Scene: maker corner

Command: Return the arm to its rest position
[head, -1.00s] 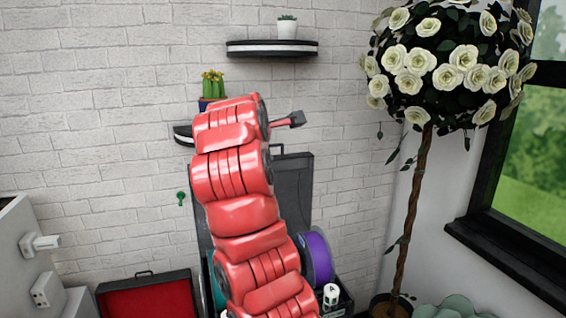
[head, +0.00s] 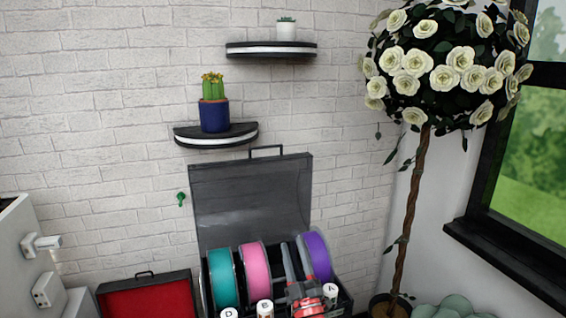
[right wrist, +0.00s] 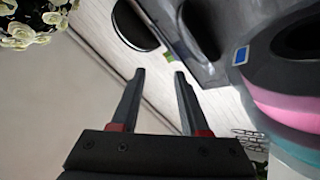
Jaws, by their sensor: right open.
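My right gripper (head: 293,242) shows at the bottom of the head view, in front of the spool case, with its fingers pointing up. It is open, with nothing between its fingers. In the right wrist view the two dark fingers (right wrist: 160,74) stand apart with a clear gap and bare wall beyond. Only a short red end of my right arm shows below the gripper in the head view. The rest of that arm is out of frame. My left gripper is not in view.
An open black case (head: 250,190) holds a teal spool (head: 222,277), a pink spool (head: 256,272) and a purple spool (head: 318,255). A red-lined box (head: 146,297) is left. Shelves hold a cactus (head: 214,113) and small plant (head: 286,28). A rose tree (head: 420,180) stands right.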

